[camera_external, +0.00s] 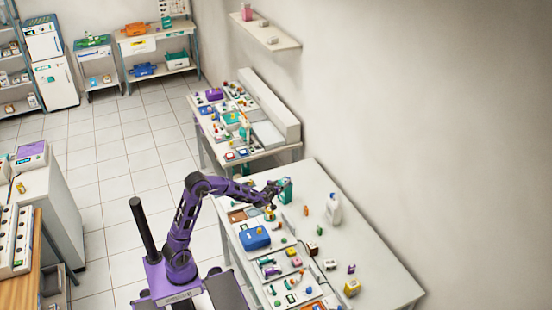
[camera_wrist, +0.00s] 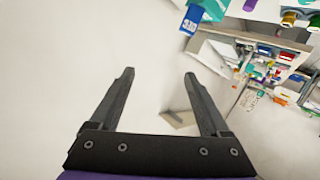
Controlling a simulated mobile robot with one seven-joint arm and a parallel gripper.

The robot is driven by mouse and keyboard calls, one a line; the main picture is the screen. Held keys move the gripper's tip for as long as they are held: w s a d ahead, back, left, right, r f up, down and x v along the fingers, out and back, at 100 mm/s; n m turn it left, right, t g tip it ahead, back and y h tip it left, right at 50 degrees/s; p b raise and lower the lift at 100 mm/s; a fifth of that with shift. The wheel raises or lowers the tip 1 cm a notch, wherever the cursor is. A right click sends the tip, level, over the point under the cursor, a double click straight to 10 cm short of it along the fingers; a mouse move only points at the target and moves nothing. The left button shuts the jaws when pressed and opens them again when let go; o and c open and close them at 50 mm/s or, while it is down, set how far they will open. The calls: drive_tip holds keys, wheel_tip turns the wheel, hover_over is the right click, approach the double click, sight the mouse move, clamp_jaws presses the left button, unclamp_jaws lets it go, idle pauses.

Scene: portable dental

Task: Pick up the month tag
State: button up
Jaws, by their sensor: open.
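My gripper (camera_external: 277,187) is at the end of my outstretched purple arm, above the far end of the near white table (camera_external: 375,250). In the wrist view my gripper (camera_wrist: 159,74) has its two dark fingers wide apart, with only a pale surface showing between them. I cannot pick out the month tag for certain; the small items on the table are too small to read. A green container (camera_external: 286,190) stands right beside the gripper. A teal and white box with a blue lettered patch (camera_wrist: 190,22) shows at the top of the wrist view, beyond the fingers.
A blue case (camera_external: 255,238), a white bottle (camera_external: 333,210), a yellow item (camera_external: 352,287) and several small items stand on the near table. A second cluttered table (camera_external: 262,145) lies beyond it. The wall rises along the right. Tiled floor (camera_external: 120,170) is open at left.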

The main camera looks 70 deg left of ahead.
wheel_tip(320, 180, down, 5)
drive_tip(key=s+m+g+y, duration=0.1)
drive_tip(key=m, duration=0.1)
approach(287, 180)
drive_tip(key=x, duration=0.5)
drive_tip(key=shift+w+a+r, duration=0.15)
drive_tip(key=shift+w+a, duration=0.05)
drive_tip(key=shift+w, duration=0.2)
drive_tip(key=x, duration=0.5)
drive_tip(key=shift+s+a, duration=0.1)
drive_tip(key=shift+s, duration=0.05)
clamp_jaws()
